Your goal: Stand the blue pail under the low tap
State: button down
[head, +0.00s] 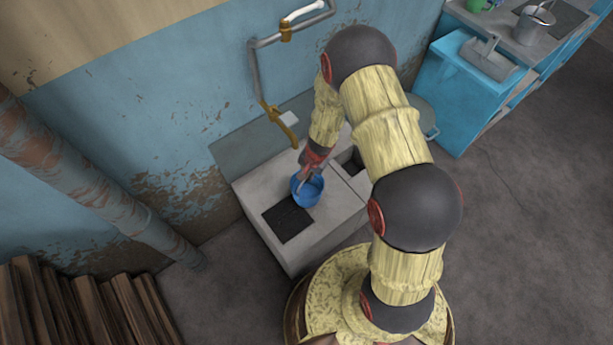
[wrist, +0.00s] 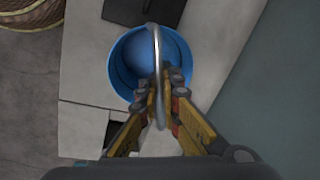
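The blue pail (head: 309,191) is over the grey concrete block (head: 335,215), beside its dark square grate (head: 288,218). I cannot tell whether its base touches the block. The low brass tap (head: 284,127) hangs on the wall pipe above the block's back edge, up and left of the pail. My gripper (head: 307,172) is at the pail's upper edge. In the wrist view my gripper (wrist: 162,88) has its fingers closed around the thin metal handle (wrist: 156,45), which arches over the blue pail (wrist: 126,48). The tap is out of the wrist view.
A rusty pipe (head: 95,185) rises at the left, with stacked planks (head: 90,310) below it. A higher brass fitting (head: 286,31) is on the wall pipe. A blue cabinet (head: 460,90) with metal ware stands at the right. The block's left part is clear.

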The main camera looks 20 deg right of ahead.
jog(key=shift+f, duration=0.2)
jog(key=c, duration=2)
grip_release()
jog(key=shift+c, duration=0.2)
jog(key=shift+o, duration=0.6)
notch_tip(320, 180, up, 12)
jog(key=s+d, duration=0.1)
jog(key=shift+s+d, duration=0.2)
jog(key=shift+s, duration=0.15)
jog(key=shift+f, duration=0.1)
